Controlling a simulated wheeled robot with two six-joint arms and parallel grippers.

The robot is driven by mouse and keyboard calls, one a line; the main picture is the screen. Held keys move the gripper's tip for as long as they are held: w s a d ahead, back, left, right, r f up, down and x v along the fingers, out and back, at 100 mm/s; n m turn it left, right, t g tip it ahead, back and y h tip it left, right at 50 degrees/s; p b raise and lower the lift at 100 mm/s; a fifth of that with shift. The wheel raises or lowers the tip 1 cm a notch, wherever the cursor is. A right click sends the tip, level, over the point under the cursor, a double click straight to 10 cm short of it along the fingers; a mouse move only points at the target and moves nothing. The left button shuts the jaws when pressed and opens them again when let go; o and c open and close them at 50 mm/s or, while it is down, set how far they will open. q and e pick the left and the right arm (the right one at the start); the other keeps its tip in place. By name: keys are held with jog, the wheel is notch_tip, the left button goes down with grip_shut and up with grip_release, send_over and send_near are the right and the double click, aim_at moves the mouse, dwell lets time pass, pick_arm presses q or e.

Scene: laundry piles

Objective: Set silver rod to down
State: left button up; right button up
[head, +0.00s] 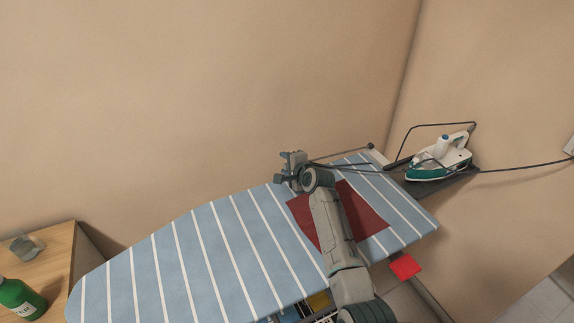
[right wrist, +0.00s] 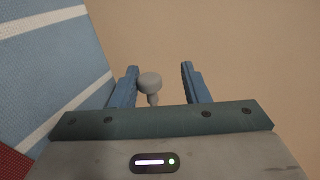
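My right gripper (head: 286,160) is at the back edge of the striped ironing board, with its arm reaching across the board. In the right wrist view, its blue fingers (right wrist: 160,80) are apart. A round grey knob on a short stem (right wrist: 150,82), seemingly an end of the silver rod, shows between them, nearer the left finger. Whether it touches that finger is unclear. In the head view a thin rod (head: 340,154) runs from near the gripper to a dark knob at the back right. My left gripper is out of view.
The ironing board (head: 175,255) carries a dark red cloth (head: 368,208) partly under my arm. A white and green iron (head: 440,160) with a cord rests at the right end. A wooden table (head: 50,258) with a green bottle (head: 18,298) and a glass (head: 26,247) stands left. Walls are close behind.

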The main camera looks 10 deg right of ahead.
jog(key=shift+s, duration=0.1)
jog(key=b+v, duration=0.1)
jog(key=v, duration=0.9)
jog(key=shift+s+d+r, duration=0.15)
jog(key=shift+s, duration=0.15)
